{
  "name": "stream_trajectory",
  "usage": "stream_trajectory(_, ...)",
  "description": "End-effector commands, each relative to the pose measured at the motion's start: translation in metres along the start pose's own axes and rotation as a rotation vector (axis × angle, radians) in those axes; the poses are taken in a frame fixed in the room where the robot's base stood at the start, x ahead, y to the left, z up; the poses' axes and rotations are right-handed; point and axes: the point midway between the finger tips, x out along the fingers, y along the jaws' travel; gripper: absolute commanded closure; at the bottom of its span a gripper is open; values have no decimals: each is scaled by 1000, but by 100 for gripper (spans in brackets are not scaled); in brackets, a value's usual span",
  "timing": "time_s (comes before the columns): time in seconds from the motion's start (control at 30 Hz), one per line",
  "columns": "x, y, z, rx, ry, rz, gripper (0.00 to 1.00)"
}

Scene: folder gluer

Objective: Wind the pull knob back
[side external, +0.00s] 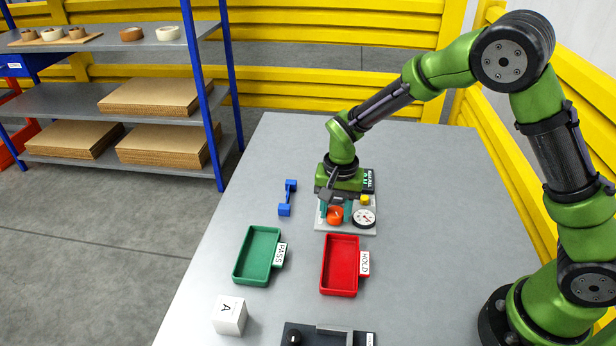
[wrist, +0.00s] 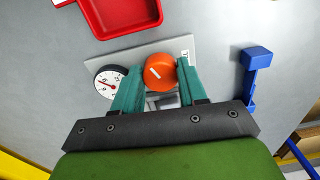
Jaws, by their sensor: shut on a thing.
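The orange round pull knob (wrist: 160,72) has a white line on its face and sits on a light grey plate (wrist: 207,57). My gripper (wrist: 158,80) has its two teal fingers closed on either side of the knob, in the wrist view. In the side external view my gripper (side external: 335,205) reaches down over the plate, and the orange knob (side external: 335,215) shows at its fingertips. A round white dial with a dark rim (wrist: 110,82) is beside the knob. It also shows in the side external view (side external: 364,218).
A red HOLD tray (side external: 340,265) and a green PASS tray (side external: 258,256) lie in front of the plate. A blue bracket-like part (side external: 287,198) lies to its left. A white block marked A (side external: 229,315) and a dark fixture (side external: 325,335) are nearer. The table's far end is clear.

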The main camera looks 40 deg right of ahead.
Motion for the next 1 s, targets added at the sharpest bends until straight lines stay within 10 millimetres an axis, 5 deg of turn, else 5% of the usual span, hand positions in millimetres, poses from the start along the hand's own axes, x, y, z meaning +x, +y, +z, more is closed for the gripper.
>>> stream_trajectory(0.5, 0, 2, -2, -377, -8, 1, 89)
stream_trajectory(1.0, 0, 2, -2, -472, -10, 1, 89)
